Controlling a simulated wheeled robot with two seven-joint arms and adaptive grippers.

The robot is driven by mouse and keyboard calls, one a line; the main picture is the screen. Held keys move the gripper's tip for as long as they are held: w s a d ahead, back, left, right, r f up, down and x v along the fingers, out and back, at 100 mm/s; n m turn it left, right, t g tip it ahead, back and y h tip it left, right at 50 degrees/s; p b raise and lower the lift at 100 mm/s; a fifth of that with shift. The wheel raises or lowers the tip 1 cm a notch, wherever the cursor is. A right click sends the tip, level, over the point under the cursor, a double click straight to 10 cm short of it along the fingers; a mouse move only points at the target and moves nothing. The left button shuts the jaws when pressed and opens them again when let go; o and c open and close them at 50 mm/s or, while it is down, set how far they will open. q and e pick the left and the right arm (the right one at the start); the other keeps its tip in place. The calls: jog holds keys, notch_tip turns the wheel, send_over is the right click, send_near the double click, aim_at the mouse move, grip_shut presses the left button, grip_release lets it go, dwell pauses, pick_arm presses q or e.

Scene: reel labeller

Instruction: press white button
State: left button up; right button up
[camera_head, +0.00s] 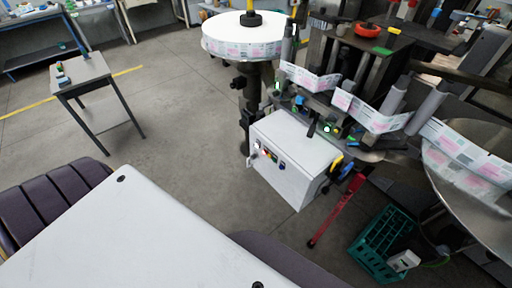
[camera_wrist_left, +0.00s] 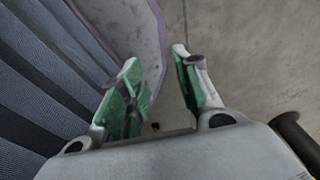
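The control box (camera_head: 293,157) of the reel labeller is a white-grey box near the middle right in the head view. Its front face carries a small row of coloured buttons (camera_head: 268,155); a pale one seems to be at the row's left end, but it is too small to be sure. My left gripper (camera_wrist_left: 158,88) shows only in the left wrist view. Its two green-padded fingers are apart with nothing between them, over the floor and away from the box. My right gripper is in neither view.
The labeller's large label reel (camera_head: 243,38) stands behind the box. A red bar (camera_head: 336,210) and a green crate (camera_head: 384,243) are to the right of the box. A small grey table (camera_head: 82,72) stands at the left. The floor (camera_head: 185,120) left of the box is clear.

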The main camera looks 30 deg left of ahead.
pick_arm(q)
grip_shut()
jog(key=shift+a, duration=0.2)
dwell(1.0)
